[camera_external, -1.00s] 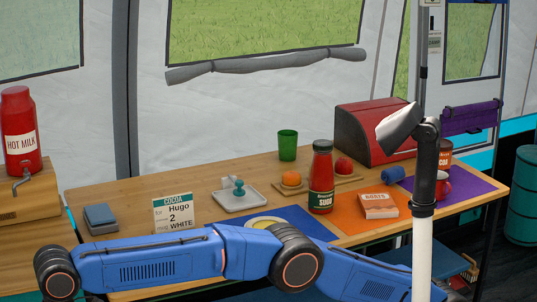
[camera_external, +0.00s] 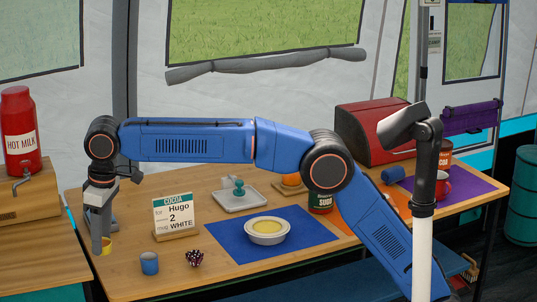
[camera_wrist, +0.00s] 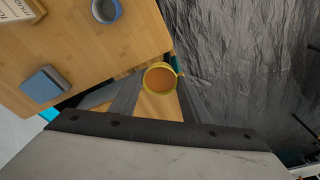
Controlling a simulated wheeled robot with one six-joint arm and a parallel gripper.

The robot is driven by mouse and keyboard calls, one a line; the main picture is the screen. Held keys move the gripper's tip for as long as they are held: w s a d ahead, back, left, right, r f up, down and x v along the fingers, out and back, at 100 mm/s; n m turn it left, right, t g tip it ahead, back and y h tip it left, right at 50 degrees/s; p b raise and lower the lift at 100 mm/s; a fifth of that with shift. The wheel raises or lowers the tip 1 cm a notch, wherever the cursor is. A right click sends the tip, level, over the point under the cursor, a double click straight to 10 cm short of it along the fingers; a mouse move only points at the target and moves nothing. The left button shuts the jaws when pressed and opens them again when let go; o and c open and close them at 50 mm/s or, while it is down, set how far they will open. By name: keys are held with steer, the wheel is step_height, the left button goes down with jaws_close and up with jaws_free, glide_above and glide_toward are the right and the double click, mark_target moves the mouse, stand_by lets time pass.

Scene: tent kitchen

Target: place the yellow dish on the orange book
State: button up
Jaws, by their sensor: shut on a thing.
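A small round yellow dish (camera_wrist: 174,73) with an orange-brown inside is between my fingers in the wrist view. It shows as a small yellow patch (camera_external: 107,243) in the external view. My gripper (camera_external: 102,247) points down and is shut on it near the table's left end. In the wrist view my gripper (camera_wrist: 158,88) has one finger on each side of the dish. The orange book is hidden behind my arm in the external view now; the earlier frame shows it lying on the orange mat (camera_external: 402,204) at the right.
A blue cup (camera_external: 150,264), a dark patterned object (camera_external: 195,258) and the Hugo card (camera_external: 173,213) stand close to my gripper. A white bowl (camera_external: 268,238) sits on the blue mat (camera_external: 226,240). The sauce bottle (camera_external: 320,203) is mostly covered by my arm.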

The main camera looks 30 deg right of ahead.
steer(key=w+d+r+m, duration=0.25)
steer(key=w+d, duration=0.35)
steer(key=d, duration=0.6)
steer(key=w+d+r+m, duration=0.1)
steer(key=w+d+r, duration=0.4)
steer(key=d, duration=0.7)
steer(key=w+d+r+m, duration=0.1)
steer(key=w+d+r, duration=0.1)
steer(key=w+d, duration=0.7)
steer(key=s+d+r+m+h, duration=0.1)
steer(key=s+d+m, duration=0.1)
steer(key=d, duration=1.2)
steer(key=s+d+r+m, duration=0.1)
steer(key=d+m, duration=0.1)
steer(key=d, duration=1.3)
steer(key=s+d+f+m, duration=0.15)
steer(key=s+d, duration=0.35)
steer(key=d, duration=0.8)
steer(key=s+d+f+m+h, duration=0.2)
steer(key=d+f+m, duration=0.8)
steer(key=d, duration=0.2)
steer(key=shift+s+a+f, duration=0.1)
steer(key=shift+f, duration=2.3)
steer(key=shift+s+a+f, duration=0.1)
steer(key=shift+f, duration=2.25)
steer(key=shift+f, duration=0.1)
steer(key=o, duration=1.1)
